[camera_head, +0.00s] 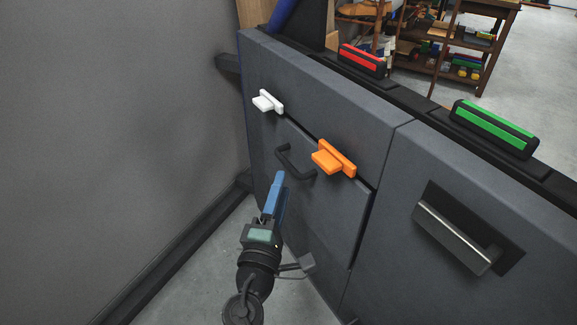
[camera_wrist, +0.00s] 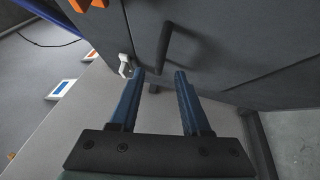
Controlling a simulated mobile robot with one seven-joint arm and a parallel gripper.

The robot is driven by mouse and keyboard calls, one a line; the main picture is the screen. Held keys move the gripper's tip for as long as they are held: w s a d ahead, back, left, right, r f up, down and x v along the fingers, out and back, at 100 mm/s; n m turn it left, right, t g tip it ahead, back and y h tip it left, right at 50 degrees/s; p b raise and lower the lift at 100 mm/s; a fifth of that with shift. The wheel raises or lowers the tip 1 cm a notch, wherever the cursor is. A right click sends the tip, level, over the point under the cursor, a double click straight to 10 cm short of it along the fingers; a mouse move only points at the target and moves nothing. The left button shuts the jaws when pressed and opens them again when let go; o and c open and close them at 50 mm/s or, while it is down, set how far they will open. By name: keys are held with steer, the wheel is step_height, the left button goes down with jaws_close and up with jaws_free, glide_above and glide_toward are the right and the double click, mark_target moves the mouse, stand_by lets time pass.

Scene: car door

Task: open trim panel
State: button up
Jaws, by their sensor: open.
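The dark grey trim panel (camera_head: 325,205) is set into the car door below a white clip (camera_head: 268,101) and an orange clip (camera_head: 334,158). A dark gap runs along its top and right edges; I cannot tell if it stands ajar. Its black bar handle (camera_head: 292,163) is near the top edge, between the clips. My gripper (camera_head: 278,178) is open, with blue fingers just below and left of the handle. In the wrist view, the handle (camera_wrist: 165,42) is just beyond and between the fingertips (camera_wrist: 158,74), with no clear contact. The white clip (camera_wrist: 125,65) is beside the left fingertip.
A larger metal handle (camera_head: 452,237) is recessed in the door on the right. A red block (camera_head: 361,61) and a green block (camera_head: 496,128) lie on the top ledge. A grey wall (camera_head: 110,150) stands left. Shelves (camera_head: 465,50) stand behind.

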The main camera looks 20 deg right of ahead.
mark_target(288, 163)
steer(key=b+x, duration=0.1)
steer(key=x, duration=0.6)
steer(key=shift+s, duration=0.1)
steer(key=shift+c, duration=0.3)
jaws_close()
stand_by(1.0)
